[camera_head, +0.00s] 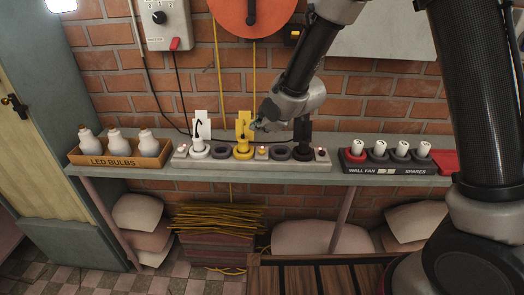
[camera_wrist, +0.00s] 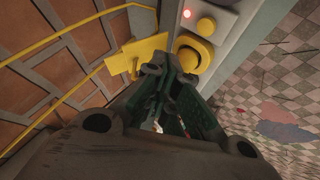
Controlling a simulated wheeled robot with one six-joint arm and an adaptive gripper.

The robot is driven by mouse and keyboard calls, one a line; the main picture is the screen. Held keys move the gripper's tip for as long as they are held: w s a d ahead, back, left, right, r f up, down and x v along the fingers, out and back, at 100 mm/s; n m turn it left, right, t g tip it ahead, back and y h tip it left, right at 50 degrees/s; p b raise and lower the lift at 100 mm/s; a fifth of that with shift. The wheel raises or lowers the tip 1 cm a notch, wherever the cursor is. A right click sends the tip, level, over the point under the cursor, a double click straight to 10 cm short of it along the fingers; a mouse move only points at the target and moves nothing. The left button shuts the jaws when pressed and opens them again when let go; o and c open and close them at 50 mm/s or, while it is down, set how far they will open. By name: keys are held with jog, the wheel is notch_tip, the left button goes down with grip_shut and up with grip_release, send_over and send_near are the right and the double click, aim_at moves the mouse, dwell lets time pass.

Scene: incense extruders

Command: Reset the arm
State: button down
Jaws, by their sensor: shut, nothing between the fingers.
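My gripper (camera_head: 256,124) hangs at the end of my arm, just in front of the brick wall and above the shelf. It is close to the yellow tag (camera_head: 243,124) that stands over the yellow ring (camera_head: 243,152) on the socket strip (camera_head: 318,165). In the wrist view the green fingers of my gripper (camera_wrist: 172,78) are together with nothing held. The yellow ring (camera_wrist: 193,54) and yellow tag (camera_wrist: 140,57) lie just beyond the fingertips. I cannot tell whether the fingers touch the tag.
The shelf (camera_head: 110,172) also holds a box labelled LED BULBS (camera_head: 95,159) with white bulbs and a dark spares tray (camera_head: 372,168). White (camera_head: 201,124) and black (camera_head: 301,128) tags flank the yellow one. A cable-fed control box (camera_head: 162,22) and orange disc (camera_head: 249,12) hang above.

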jog(key=s+d+f+m+g+h, duration=0.4)
jog(key=s+d+m, duration=0.1)
jog(key=s+d, duration=0.4)
jog(key=s+d+r+m+h, duration=0.1)
jog(key=s+d+r+m, duration=0.5)
jog(key=s+d+r, duration=0.4)
jog(key=s+d+r+m+t+h, duration=0.1)
jog(key=s+d+r+m, duration=0.5)
jog(key=s+d+r, duration=0.5)
jog(key=d+r, duration=0.1)
jog(key=d, duration=0.6)
jog(key=shift+s+d+r, duration=0.15)
jog(key=shift+d+r, duration=0.1)
jog(key=shift+d, duration=0.15)
